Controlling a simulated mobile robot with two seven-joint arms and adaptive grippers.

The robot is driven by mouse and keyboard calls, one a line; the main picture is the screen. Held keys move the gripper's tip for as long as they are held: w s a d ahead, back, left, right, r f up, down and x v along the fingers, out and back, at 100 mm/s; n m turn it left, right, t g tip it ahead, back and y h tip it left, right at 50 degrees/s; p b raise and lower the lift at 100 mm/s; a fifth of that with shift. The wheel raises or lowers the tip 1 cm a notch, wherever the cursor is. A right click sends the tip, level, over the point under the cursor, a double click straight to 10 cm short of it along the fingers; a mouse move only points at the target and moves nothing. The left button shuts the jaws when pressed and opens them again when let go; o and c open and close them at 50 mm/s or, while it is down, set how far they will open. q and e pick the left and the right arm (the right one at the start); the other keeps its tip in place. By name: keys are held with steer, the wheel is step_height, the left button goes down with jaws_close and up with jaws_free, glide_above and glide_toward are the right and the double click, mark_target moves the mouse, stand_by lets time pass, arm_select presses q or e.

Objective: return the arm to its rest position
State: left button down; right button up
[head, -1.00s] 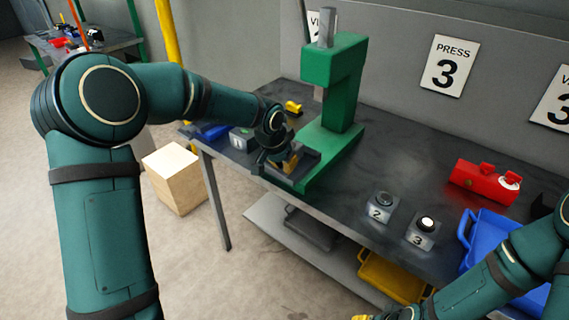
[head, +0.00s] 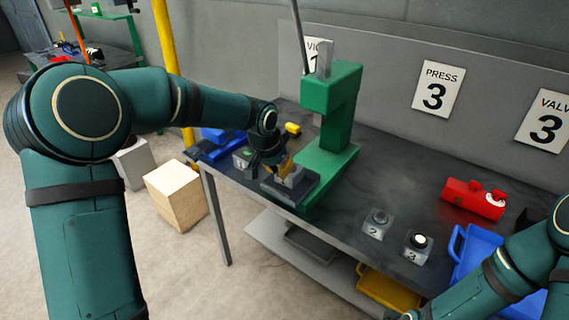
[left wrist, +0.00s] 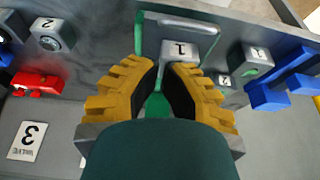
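My left arm comes in from the left, and my left gripper (head: 281,166) is just above a small grey block (head: 290,177) on the dark plate of the green press (head: 330,100). In the left wrist view the yellow fingers (left wrist: 163,68) stand apart with a gap between them. The block, marked 1 (left wrist: 180,50), shows just past the fingertips; whether they touch it cannot be told.
On the dark bench (head: 400,190) stand button boxes 1 (head: 243,158), 2 (head: 376,223) and 3 (head: 419,245), a red unit (head: 473,200), a blue tray (head: 480,250) and blue bins (head: 222,140). A wooden box (head: 176,197) is on the floor to the left.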

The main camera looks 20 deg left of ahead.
arm_select(q)
steer(key=s+d+f+n+h+b, duration=0.1)
steer(key=s+d+f, duration=0.25)
steer(key=f, duration=0.35)
steer(key=s+d+f+n+g+h, duration=0.1)
steer(key=s+d+f, duration=0.1)
steer(key=s+f, duration=0.35)
steer(key=s+d+f+h+b, duration=0.1)
steer(key=s+d+f, duration=0.15)
steer(key=f, duration=0.55)
steer(key=s+d+f+n+b, duration=0.1)
steer(key=s+f+n, duration=0.3)
steer(key=s+f, duration=0.6)
steer(key=s, duration=0.3)
steer(key=shift+d+g, duration=0.35)
steer(key=shift+g, duration=0.05)
